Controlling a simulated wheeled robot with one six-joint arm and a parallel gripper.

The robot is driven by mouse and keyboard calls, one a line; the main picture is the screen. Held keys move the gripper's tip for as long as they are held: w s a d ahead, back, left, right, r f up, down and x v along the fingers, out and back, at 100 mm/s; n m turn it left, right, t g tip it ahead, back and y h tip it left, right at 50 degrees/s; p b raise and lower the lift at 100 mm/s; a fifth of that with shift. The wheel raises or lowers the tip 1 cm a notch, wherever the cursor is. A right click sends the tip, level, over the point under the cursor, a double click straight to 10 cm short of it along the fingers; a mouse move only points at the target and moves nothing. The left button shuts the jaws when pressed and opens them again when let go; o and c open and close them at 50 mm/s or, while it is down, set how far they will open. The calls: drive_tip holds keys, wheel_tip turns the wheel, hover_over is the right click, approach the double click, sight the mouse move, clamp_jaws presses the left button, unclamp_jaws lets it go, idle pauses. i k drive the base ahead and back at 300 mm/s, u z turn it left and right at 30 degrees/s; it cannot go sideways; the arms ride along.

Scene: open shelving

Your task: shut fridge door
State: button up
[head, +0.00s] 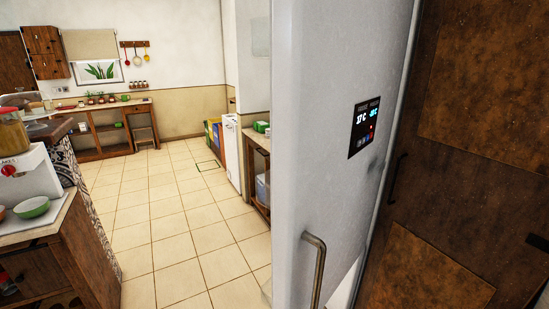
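The fridge door (335,130) is a tall pale grey panel close in front of me, right of the middle in the head view. It stands swung out, with its outer face and narrow edge showing. A small dark display (365,125) with lit digits is on its face. A metal bar handle (315,268) is low on the door, near its left edge. The fridge's inside is hidden from this view. My gripper is not in view.
A brown wooden cabinet front (465,150) stands close at the right. A counter (45,222) with bowls is at the left. The tiled floor (175,220) between is clear. Shelving (105,130) stands by the far wall.

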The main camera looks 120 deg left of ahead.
sight(336, 66)
drive_tip(key=u, duration=3.45)
drive_tip(key=i, duration=0.2)
drive_tip(key=u, duration=0.05)
